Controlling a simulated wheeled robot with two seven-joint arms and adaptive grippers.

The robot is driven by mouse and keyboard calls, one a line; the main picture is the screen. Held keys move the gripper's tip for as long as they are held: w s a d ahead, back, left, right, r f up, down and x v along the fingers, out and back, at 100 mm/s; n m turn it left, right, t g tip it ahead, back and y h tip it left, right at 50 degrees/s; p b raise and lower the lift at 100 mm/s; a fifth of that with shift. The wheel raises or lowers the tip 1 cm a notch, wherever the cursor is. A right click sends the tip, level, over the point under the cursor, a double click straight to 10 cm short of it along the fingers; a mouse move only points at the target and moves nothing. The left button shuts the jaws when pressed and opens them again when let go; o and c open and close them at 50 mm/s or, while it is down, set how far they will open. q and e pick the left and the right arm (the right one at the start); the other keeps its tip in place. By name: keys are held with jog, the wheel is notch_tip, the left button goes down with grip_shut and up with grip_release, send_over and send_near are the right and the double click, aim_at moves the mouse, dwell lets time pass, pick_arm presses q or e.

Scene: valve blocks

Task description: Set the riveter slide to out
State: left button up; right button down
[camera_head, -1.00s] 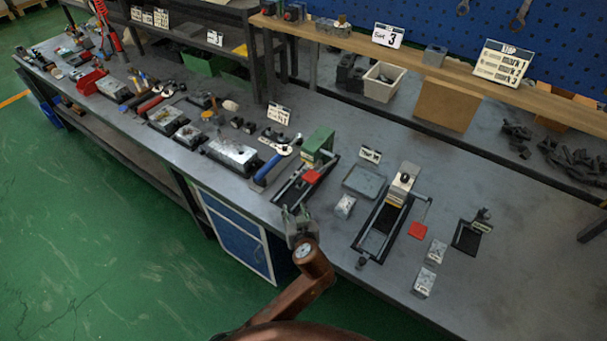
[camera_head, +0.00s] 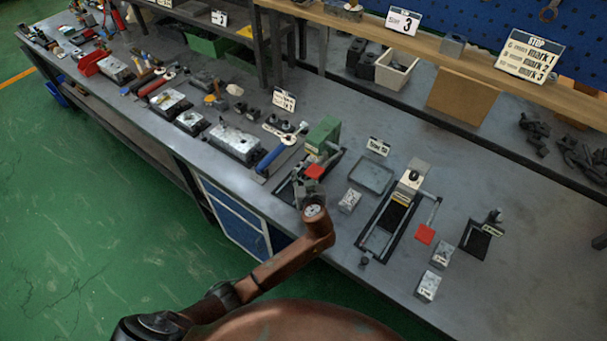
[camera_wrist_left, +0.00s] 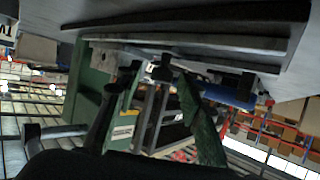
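A green-headed bench fixture (camera_head: 323,136) with a black base, rails and a red block (camera_head: 314,171) stands near the table's front edge. I take it to be the riveter, but no readable label confirms this. My left gripper (camera_head: 311,188) is at its front end, hiding part of the rails. In the left wrist view, the green body (camera_wrist_left: 88,90) is on the left and the rails (camera_wrist_left: 150,118) run between my parted fingers (camera_wrist_left: 157,82). A small dark knob (camera_wrist_left: 162,70) shows between the fingertips; contact cannot be told. My right gripper is not in view.
A second railed fixture (camera_head: 376,240) with a pale block and a red plate (camera_head: 425,234) stands to the right. A grey tray (camera_head: 372,178) and small metal block (camera_head: 349,200) lie between them. A blue-handled tool (camera_head: 270,160) lies close on the left.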

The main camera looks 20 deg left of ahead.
pick_arm(q)
jog(key=shift+c, duration=0.5)
grip_shut()
dwell(0.3)
